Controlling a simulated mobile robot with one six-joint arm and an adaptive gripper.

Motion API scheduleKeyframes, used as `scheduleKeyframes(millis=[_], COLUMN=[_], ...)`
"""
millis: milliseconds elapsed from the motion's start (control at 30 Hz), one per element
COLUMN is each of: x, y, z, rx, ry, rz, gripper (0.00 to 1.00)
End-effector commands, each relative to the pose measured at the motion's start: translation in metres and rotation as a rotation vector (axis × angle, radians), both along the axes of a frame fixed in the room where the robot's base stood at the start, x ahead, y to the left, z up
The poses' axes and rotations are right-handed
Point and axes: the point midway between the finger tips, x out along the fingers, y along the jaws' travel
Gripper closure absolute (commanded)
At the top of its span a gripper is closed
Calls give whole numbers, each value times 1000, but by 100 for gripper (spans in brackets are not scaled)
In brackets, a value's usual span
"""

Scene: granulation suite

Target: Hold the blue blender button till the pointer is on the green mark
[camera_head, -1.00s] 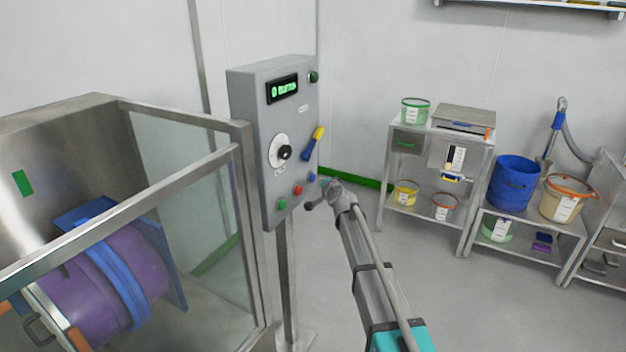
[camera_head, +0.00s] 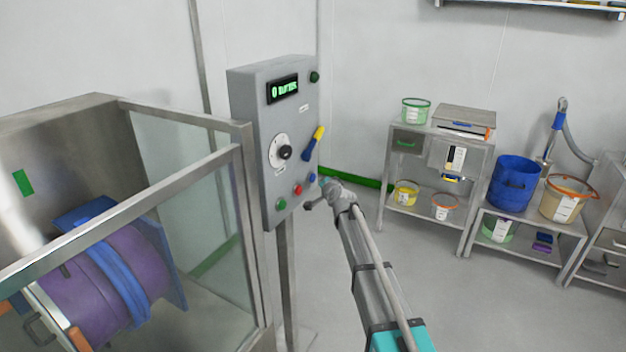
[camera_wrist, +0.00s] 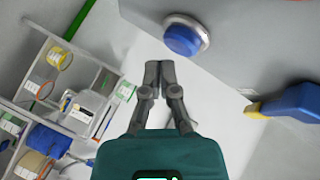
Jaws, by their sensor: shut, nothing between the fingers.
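The blue button (camera_head: 312,177) is at the lower right of the grey control panel (camera_head: 247,150), right of a red and a green button. It shows large in the wrist view (camera_wrist: 182,40), round with a metal collar. My gripper (camera_wrist: 159,66) is shut and empty, with its tips beside the button and apart from it in that picture. In the head view my gripper (camera_head: 322,190) is close to the panel's lower right edge. The green mark (camera_head: 22,182) is on the enclosure's back wall. The purple blender drum (camera_head: 92,290) has a blue band. I cannot clearly make out the pointer.
A blue and yellow lever (camera_head: 314,143) sticks out of the panel above the button; it also shows in the wrist view (camera_wrist: 295,103). A glass guard (camera_head: 195,190) stands left of the panel. Shelves with buckets (camera_head: 515,183) stand at the right. The floor between is clear.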

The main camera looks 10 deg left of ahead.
Motion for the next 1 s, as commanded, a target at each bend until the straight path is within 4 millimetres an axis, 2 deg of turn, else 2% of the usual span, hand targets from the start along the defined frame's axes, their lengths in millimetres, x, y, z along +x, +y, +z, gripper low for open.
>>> scheduleKeyframes(millis=[1000], x=[2], y=[8], z=[0], rx=[0], ry=[0], rz=[0], gripper=[100])
